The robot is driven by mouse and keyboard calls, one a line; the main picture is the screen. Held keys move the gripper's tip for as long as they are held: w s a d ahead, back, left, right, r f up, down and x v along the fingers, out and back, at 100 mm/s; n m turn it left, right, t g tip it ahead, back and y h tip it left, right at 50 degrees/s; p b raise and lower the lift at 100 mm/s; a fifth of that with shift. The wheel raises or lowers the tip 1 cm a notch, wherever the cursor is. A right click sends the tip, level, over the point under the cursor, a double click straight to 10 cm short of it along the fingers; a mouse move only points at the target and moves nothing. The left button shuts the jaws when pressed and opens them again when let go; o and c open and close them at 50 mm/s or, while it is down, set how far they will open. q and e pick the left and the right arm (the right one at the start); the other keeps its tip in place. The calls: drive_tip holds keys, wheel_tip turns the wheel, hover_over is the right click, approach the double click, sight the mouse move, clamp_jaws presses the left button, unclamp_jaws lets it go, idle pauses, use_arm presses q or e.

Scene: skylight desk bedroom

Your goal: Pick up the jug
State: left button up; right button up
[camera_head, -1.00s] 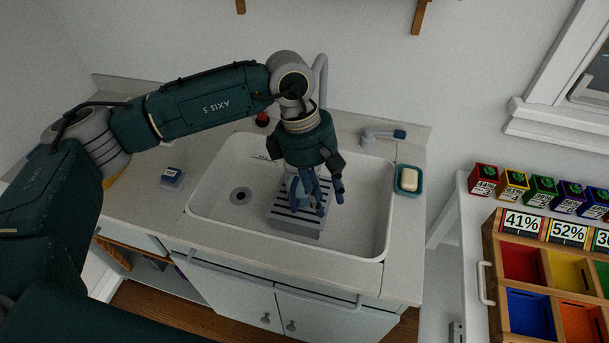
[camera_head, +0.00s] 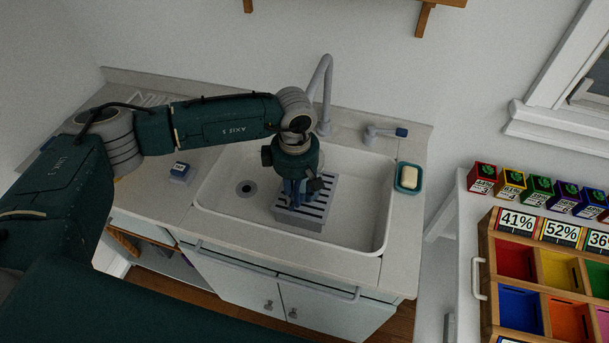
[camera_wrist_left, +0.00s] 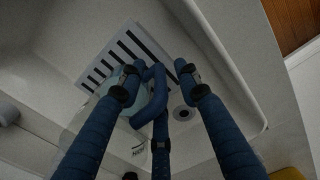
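The jug (camera_wrist_left: 118,76) shows in the left wrist view as a pale bluish, see-through body with a blue looped handle (camera_wrist_left: 160,92). It is at the slotted grey rack (camera_head: 318,222) in the sink; in the head view my gripper hides most or all of it. My left gripper (camera_head: 298,200) points down over the rack. In the left wrist view its blue fingers (camera_wrist_left: 158,80) are spread, with the handle between them. Whether they touch the handle I cannot tell. My right gripper is not in view.
The white sink (camera_head: 360,232) has a raised rim and a tall grey tap (camera_head: 325,90) behind. A soap dish (camera_head: 408,178) lies right of it, a small blue-and-white block (camera_head: 180,171) left. A table with a coloured wooden tray (camera_head: 483,240) stands at right.

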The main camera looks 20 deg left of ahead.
use_arm(q)
drive_tip(key=shift+f, duration=0.55)
clamp_jaws()
drive_tip(key=shift+r, duration=0.1)
